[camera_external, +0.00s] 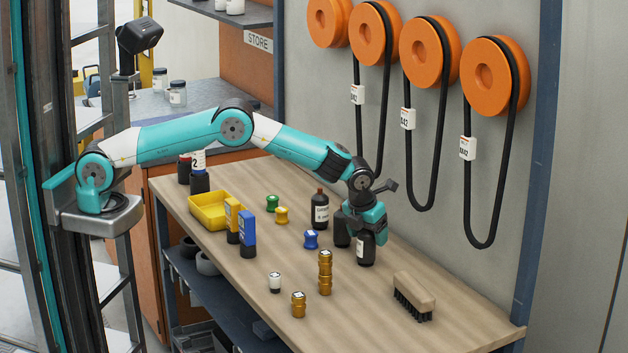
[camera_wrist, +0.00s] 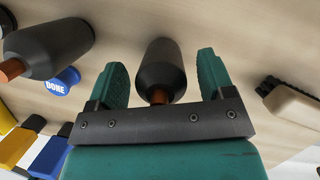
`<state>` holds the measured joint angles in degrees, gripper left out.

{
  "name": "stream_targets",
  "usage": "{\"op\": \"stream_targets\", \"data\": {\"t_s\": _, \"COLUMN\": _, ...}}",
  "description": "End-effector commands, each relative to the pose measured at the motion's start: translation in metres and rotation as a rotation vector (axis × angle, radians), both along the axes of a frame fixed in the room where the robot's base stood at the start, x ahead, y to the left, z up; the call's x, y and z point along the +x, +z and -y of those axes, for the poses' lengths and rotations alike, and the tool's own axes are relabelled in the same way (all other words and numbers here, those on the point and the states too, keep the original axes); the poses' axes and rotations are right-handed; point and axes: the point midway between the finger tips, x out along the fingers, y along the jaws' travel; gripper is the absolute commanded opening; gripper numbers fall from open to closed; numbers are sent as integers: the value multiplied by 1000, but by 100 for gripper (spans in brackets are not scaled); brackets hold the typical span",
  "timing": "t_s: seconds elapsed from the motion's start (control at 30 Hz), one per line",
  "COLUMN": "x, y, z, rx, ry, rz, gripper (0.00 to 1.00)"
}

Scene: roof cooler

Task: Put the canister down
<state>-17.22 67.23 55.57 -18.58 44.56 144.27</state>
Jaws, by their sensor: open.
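A dark canister with an orange-brown neck (camera_wrist: 160,65) stands on the bench between my gripper's two teal fingers. In the wrist view my gripper (camera_wrist: 163,60) is open, with a narrow gap on each side of the canister. In the outside view my gripper (camera_external: 361,226) is low over the bench, and a dark canister with a white label (camera_external: 366,250) stands right under it. A second dark body (camera_external: 342,232) shows just left of it, partly hidden by the gripper. The wrist view also shows another dark bottle (camera_wrist: 50,48) to the left.
A dark labelled bottle (camera_external: 320,211), a blue spool (camera_external: 311,239) and brass pieces (camera_external: 325,272) stand to the left on the wooden bench (camera_external: 370,310). A brush (camera_external: 414,294) lies to the right. A yellow bin (camera_external: 208,215) is farther left.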

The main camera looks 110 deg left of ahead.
Motion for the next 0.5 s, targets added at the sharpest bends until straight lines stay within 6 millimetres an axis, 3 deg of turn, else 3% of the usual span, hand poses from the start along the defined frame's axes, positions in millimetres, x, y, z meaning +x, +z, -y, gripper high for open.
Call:
{"op": "stream_targets", "data": {"t_s": 0.17, "x": -2, "y": 22, "z": 6, "rx": 1, "ry": -1, "rz": 3, "gripper": 75}}
{"op": "stream_targets", "data": {"t_s": 0.5, "x": -10, "y": 92, "z": 26, "rx": 1, "ry": 0, "rz": 4, "gripper": 75}}
